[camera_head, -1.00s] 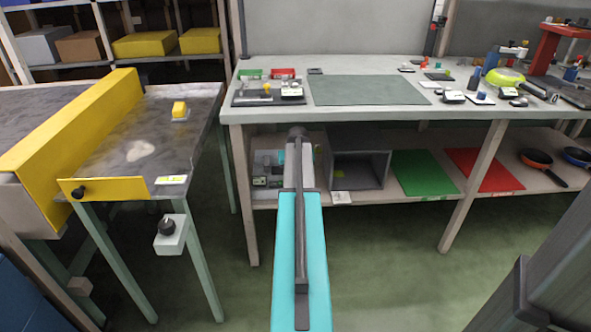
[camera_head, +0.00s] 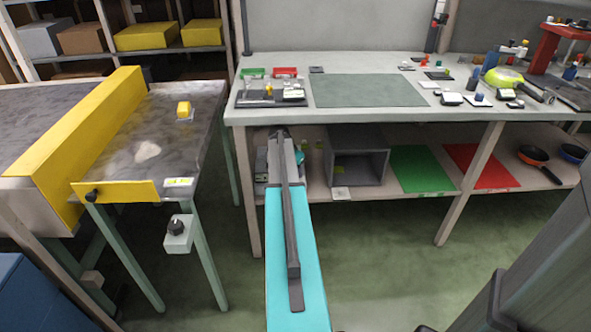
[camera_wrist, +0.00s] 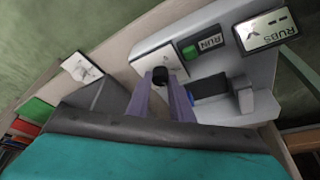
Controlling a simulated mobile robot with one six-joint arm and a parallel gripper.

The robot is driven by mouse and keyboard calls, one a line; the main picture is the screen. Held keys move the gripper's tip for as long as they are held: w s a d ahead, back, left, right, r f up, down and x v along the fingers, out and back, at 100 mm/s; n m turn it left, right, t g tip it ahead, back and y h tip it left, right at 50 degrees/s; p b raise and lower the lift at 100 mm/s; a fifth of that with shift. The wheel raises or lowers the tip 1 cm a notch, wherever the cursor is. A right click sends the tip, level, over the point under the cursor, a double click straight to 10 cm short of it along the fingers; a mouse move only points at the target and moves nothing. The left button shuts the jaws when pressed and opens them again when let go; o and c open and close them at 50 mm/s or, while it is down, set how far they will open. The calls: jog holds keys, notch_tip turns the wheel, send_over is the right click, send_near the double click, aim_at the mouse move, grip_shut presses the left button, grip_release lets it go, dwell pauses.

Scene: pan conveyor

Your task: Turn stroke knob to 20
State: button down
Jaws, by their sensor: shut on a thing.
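In the wrist view a small black knob (camera_wrist: 160,75) stands on a white plate of a light grey machine (camera_wrist: 225,110). My gripper (camera_wrist: 163,86) has its two purple fingers closed on either side of this knob. A tiny mark shows on the plate beside the knob, but I cannot read the knob's setting. A green button with a RUN label (camera_wrist: 210,42) and a display reading RUBS (camera_wrist: 265,30) are on the same machine. In the head view the machine (camera_head: 261,163) is on the lower shelf, partly behind my arm, and my fingertips are hidden.
An open grey box (camera_head: 358,167) stands right of the machine on the lower shelf (camera_head: 320,192), followed by green (camera_head: 422,168) and red (camera_head: 477,166) mats and pans. The bench top (camera_head: 455,65) overhangs this shelf.

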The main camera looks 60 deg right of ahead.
jog(key=m, duration=0.1)
jog(key=m+g+p, duration=0.1)
jog(key=m, duration=0.2)
jog(key=shift+w+d+m+g, duration=0.1)
jog(key=shift+w+m+g, duration=0.2)
jog(key=shift+g, duration=0.1)
jog(key=shift+m+g+y+p, duration=0.4)
jog(key=shift+m+y+p, duration=0.2)
jog(key=shift+m, duration=0.8)
jog(key=c, duration=1.6)
grip_release()
jog(key=shift+s, duration=0.1)
